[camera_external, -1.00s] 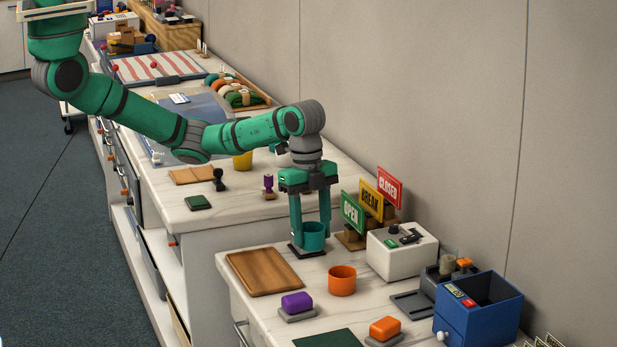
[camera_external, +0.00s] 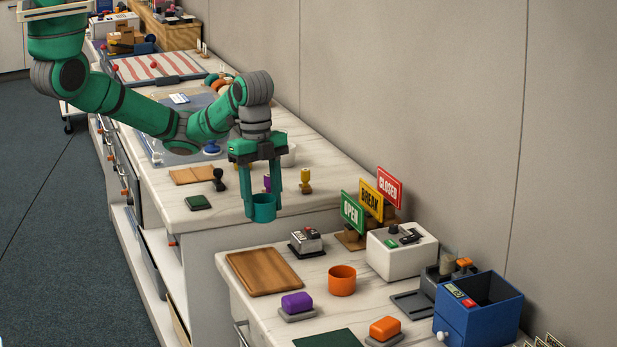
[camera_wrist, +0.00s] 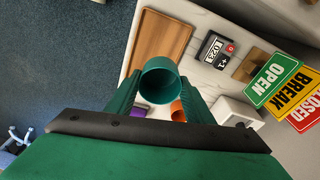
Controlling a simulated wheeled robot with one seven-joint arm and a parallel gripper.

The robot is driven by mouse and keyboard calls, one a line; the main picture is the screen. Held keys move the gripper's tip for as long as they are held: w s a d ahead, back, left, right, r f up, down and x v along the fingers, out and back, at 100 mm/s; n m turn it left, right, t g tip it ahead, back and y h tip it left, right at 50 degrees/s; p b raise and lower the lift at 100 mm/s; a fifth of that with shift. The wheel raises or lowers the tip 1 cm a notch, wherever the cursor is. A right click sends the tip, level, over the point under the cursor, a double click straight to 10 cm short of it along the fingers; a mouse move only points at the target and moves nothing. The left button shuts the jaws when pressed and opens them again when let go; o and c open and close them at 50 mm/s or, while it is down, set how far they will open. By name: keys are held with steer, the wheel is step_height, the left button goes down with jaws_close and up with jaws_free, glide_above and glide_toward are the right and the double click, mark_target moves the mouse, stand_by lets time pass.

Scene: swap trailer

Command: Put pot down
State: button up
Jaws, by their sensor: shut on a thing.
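A teal pot (camera_external: 263,209) is between the fingers of my gripper (camera_external: 263,203), which is shut on it. The pot hangs upright in the external view, in front of the edge where the farther counter meets the nearer, lower counter. Whether it touches anything below is not clear, but it appears to be in the air. In the wrist view the pot (camera_wrist: 160,84) shows its open, empty mouth between the fingers. Part of its outside is hidden by the fingers.
The nearer counter holds a wooden board (camera_external: 263,272), a small grey counter device (camera_external: 307,242), an orange pot (camera_external: 342,281), a purple block (camera_external: 297,302) and a white box (camera_external: 401,250). OPEN, BREAK and CLOSED signs (camera_external: 371,203) stand by the wall. Bare counter lies between board and orange pot.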

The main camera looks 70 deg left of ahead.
steer(key=a+r+n, duration=0.3)
steer(key=a, duration=0.7)
steer(key=w+a+r+n+t, duration=0.1)
steer(key=a+r+n, duration=0.15)
steer(key=a, duration=0.75)
steer(key=a+r+n, duration=0.3)
steer(key=a, duration=0.7)
steer(key=shift+y, duration=0.3)
steer(key=w+f, duration=0.3)
steer(key=w, duration=0.1)
steer(key=w+a+f, duration=0.1)
steer(key=w+f, duration=0.2)
steer(key=w, duration=0.1)
steer(key=w+f, duration=0.3)
steer(key=w, duration=0.1)
steer(key=shift+w+a, duration=0.25)
steer(key=shift+w, duration=0.15)
steer(key=shift+w+f, duration=0.35)
steer(key=shift+f, duration=0.1)
steer(key=shift+w+a+f, duration=0.1)
steer(key=shift+w+f, duration=0.05)
steer(key=shift+f, duration=0.75)
steer(key=shift+w+f, duration=0.1)
steer(key=shift+f, duration=0.8)
steer(key=shift+f, duration=0.1)
steer(key=o, duration=1)
steer(key=shift+o, duration=0.2)
